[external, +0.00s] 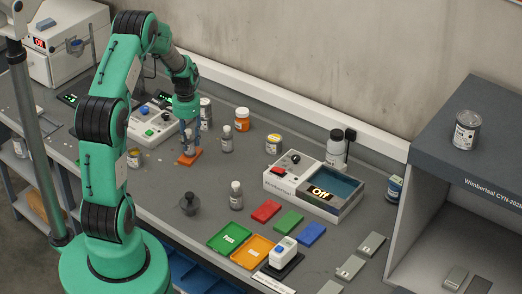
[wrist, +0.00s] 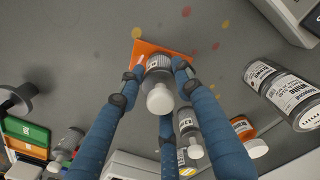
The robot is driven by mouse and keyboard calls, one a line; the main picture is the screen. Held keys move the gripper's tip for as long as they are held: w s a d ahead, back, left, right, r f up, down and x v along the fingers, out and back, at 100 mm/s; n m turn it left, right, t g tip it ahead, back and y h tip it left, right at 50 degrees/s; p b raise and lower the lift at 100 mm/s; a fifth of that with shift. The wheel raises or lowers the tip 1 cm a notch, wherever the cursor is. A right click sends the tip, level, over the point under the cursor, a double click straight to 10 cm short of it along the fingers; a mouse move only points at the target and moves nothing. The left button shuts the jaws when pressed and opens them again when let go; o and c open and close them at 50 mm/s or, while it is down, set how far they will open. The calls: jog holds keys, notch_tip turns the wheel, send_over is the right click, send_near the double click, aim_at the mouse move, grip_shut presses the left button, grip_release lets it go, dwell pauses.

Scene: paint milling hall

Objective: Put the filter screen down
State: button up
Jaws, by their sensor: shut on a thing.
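My gripper (external: 189,139) has three blue fingers and points down at the bench. In the wrist view the fingers (wrist: 157,75) are closed around a small grey bottle (wrist: 160,92) with a white cap and a label. The bottle is over an orange plate (wrist: 184,56); whether it touches the plate is hard to tell. The orange plate (external: 187,158) also shows under the gripper in the external view, where the fingers partly hide the bottle. I cannot make out anything that is clearly a filter screen.
Similar bottles (external: 227,142) (external: 236,198) stand nearby, with an orange-labelled jar (external: 242,120). A dark knobbed weight (external: 190,204) stands in front. Coloured trays (external: 230,237) and a white device (external: 280,186) lie to the right. Bare bench lies between the plate and these.

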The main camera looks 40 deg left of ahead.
jog(key=shift+f, duration=0.15)
jog(key=o, duration=1.3)
jog(key=shift+o, duration=0.2)
notch_tip(320, 180, up, 12)
jog(key=shift+r+p, duration=0.15)
jog(key=shift+p, duration=0.25)
